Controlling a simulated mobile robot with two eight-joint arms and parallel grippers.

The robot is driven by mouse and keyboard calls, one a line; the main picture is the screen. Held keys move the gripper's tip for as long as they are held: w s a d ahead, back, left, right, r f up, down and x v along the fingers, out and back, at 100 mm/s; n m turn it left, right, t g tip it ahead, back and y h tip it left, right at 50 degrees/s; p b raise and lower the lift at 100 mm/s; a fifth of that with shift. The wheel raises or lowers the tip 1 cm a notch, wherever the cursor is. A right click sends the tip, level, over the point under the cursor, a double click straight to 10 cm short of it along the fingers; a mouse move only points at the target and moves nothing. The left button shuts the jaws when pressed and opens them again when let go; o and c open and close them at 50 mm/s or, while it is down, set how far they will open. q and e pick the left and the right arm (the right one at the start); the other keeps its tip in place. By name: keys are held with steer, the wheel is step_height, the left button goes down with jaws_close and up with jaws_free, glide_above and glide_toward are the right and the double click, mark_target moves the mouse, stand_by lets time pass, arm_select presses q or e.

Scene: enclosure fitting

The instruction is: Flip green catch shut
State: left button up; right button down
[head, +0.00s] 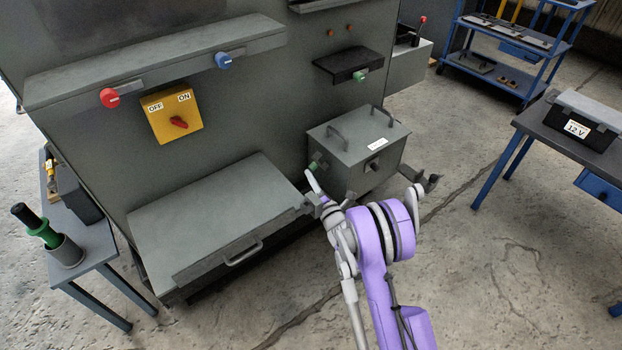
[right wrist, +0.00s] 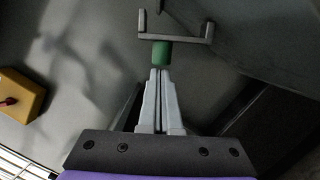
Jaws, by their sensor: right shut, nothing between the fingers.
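The green catch (right wrist: 162,53) is a short green cylinder on a grey forked bracket in the right wrist view. In the head view it shows as a small green piece (head: 314,165) at the left side of a grey box with handles. My right gripper (head: 311,182) is shut and empty, its tips close to the catch. In the right wrist view the closed fingertips (right wrist: 161,72) are right at the catch's lower end; I cannot tell whether they touch. My left gripper is not in view.
The grey handled box (head: 350,150) stands behind my right gripper, and a wide grey lid (head: 210,215) lies to its left. A yellow OFF/ON switch (head: 172,112) is on the panel. Another green knob (head: 360,76) is on a black ledge.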

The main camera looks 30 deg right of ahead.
mark_target(315, 165)
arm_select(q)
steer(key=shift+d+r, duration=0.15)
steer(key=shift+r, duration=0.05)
arm_select(e)
steer(key=shift+r+m, duration=0.6)
steer(key=shift+m, duration=0.2)
steer(key=shift+d+r+m+g+p, duration=0.2)
steer(key=shift+r+m+p, duration=0.05)
steer(key=shift+r+m, duration=0.3)
steer(key=shift+d+r+m+g+p, duration=0.2)
steer(key=shift+r+m, duration=0.25)
steer(key=shift+m, duration=0.2)
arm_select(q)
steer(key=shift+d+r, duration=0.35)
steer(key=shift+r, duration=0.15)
arm_select(e)
steer(key=shift+d+r, duration=0.35)
steer(key=shift+r, duration=0.4)
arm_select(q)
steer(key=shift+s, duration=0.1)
